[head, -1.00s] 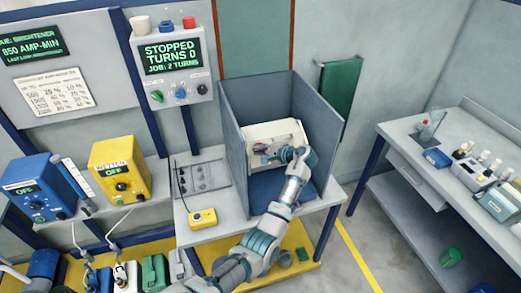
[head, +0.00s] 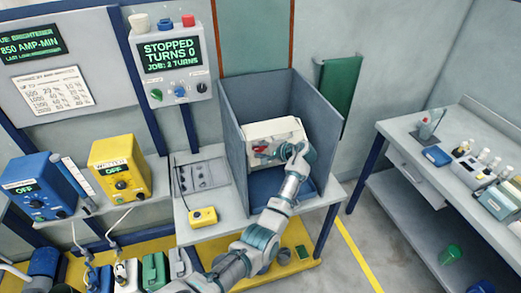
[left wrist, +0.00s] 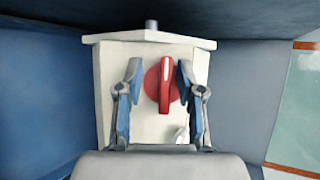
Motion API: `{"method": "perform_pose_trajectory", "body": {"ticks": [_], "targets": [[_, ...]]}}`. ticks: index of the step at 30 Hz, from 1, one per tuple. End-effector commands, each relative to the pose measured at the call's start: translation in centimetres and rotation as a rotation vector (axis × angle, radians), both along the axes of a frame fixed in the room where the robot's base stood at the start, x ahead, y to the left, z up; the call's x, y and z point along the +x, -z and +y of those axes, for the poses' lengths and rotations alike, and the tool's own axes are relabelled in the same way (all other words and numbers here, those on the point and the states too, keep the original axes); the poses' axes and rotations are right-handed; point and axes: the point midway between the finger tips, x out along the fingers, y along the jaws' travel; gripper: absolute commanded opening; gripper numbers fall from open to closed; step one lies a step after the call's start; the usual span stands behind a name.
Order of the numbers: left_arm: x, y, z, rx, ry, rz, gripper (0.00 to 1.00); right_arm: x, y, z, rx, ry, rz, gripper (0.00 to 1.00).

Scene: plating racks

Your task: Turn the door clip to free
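The door clip is a red round knob with a raised, near-vertical bar handle (left wrist: 165,84) on the front of a white box (left wrist: 150,120). The box (head: 258,130) stands inside the grey-blue three-sided booth, and a bit of the red clip (head: 260,149) shows in the head view. My left gripper (left wrist: 160,68) is open, its two blue-grey fingers on either side of the clip. I see a gap between each finger and the handle. In the head view my left gripper (head: 276,153) is in front of the box and partly hides it. My right gripper is not in view.
The booth walls (head: 233,150) enclose the box on the sides and back. A yellow pendant (head: 203,216) lies on the bench at left. A control panel (head: 172,56) above reads STOPPED, TURNS 0. A green panel (head: 338,85) hangs at right.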

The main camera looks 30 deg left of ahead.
Motion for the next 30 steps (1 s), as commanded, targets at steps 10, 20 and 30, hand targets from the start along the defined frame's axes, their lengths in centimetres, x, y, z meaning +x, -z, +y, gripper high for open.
{"method": "perform_pose_trajectory", "body": {"ticks": [10,20,30], "targets": [[-0.1,-0.9,-1.1,0.004,0.003,-0.007,0.38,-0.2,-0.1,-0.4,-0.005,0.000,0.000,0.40],[-0.6,-3.8,-7.5,0.002,0.003,-0.003,0.38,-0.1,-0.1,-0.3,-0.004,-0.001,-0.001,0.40],[-1.0,-5.3,-10.6,0.002,0.000,-0.001,0.38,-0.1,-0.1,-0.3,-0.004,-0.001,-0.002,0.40]]}}
